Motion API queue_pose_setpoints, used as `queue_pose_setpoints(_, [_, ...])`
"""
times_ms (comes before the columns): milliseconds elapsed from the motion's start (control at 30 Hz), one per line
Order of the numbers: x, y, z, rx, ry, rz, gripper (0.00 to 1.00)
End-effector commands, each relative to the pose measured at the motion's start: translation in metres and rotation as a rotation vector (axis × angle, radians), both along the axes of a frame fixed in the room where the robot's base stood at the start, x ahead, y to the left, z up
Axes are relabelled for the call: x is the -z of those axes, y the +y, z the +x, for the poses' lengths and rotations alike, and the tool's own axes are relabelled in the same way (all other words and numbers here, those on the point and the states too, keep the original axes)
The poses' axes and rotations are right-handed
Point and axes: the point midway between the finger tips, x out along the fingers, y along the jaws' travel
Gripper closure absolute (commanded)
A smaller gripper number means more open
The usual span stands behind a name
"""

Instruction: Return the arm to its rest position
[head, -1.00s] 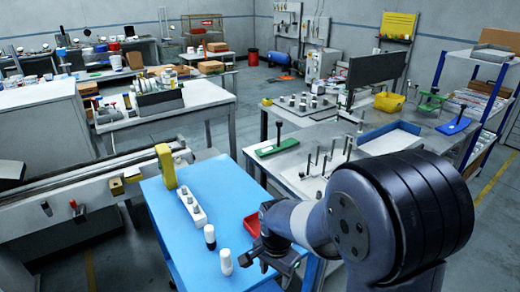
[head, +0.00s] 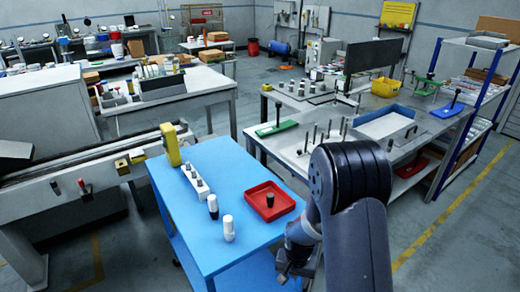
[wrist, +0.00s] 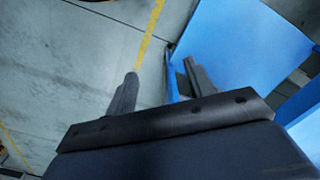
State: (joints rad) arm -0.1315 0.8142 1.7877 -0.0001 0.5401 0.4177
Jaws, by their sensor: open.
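My gripper (head: 290,268) hangs at the right front edge of the blue cart (head: 235,177) in the head view, below and beside its top. In the wrist view its two fingers (wrist: 160,85) stand apart with nothing between them, and the grey floor and the cart's blue side lie beyond. My dark arm is folded at the lower right of the head view.
On the cart are a red tray (head: 286,206) with a dark piece (head: 270,200) in it, a white holder with pegs (head: 195,181), a black-and-white bottle (head: 213,206), a white bottle (head: 228,228) and a yellow post (head: 171,145). Open floor (head: 455,240) lies right.

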Motion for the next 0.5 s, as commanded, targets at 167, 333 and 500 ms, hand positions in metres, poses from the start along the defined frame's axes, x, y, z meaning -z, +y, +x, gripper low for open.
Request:
queue_pose_setpoints(167, [0.035,-0.016,-0.001,-0.076,0.005,0.000,0.49])
queue_pose_setpoints(333, [0.063,-0.029,-0.003,-0.149,0.004,0.000,0.49])
queue_pose_setpoints(500, [0.082,-0.038,-0.006,-0.204,0.001,0.000,0.49])
